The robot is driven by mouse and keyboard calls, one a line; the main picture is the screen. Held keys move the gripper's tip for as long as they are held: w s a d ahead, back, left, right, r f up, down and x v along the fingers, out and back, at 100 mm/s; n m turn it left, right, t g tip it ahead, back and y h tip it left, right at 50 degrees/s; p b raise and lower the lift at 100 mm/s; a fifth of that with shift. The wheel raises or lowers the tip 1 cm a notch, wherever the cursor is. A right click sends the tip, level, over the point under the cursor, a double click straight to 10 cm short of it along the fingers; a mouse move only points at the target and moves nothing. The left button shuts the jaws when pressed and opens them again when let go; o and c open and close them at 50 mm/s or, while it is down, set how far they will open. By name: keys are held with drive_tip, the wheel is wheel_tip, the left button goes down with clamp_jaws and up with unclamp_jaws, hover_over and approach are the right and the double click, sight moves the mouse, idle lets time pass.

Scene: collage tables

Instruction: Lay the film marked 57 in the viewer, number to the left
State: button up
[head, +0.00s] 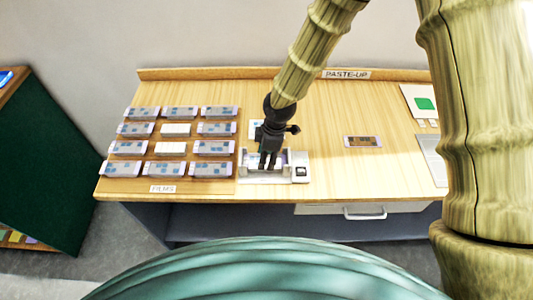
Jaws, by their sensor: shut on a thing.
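The viewer (248,177) is a small whitish box at the front middle of the table. My gripper (268,165) points down over it and is shut on a film (287,157). Only a lilac edge of this film shows beside the fingers, low at the viewer; I cannot tell whether it touches the bed. Its number and which way it faces are hidden. Several other films (213,148) lie in rows at the left; their marks are too small to read. One more film (363,141) lies alone right of the viewer.
Two white places (175,130) show among the rows, above a FILMS label (163,189). A small block with a dark square (301,172) adjoins the viewer's right side. A sheet with a green square (424,104) lies at the far right. The wood between is mostly clear.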

drive_tip(key=shift+f, duration=0.35)
drive_tip(key=o, duration=1)
drive_tip(key=r, duration=0.4)
drive_tip(key=d+r, duration=0.1)
drive_tip(key=r, duration=0.3)
drive_tip(key=d+r, duration=0.1)
drive_tip(key=r, duration=0.3)
drive_tip(key=shift+f, duration=0.1)
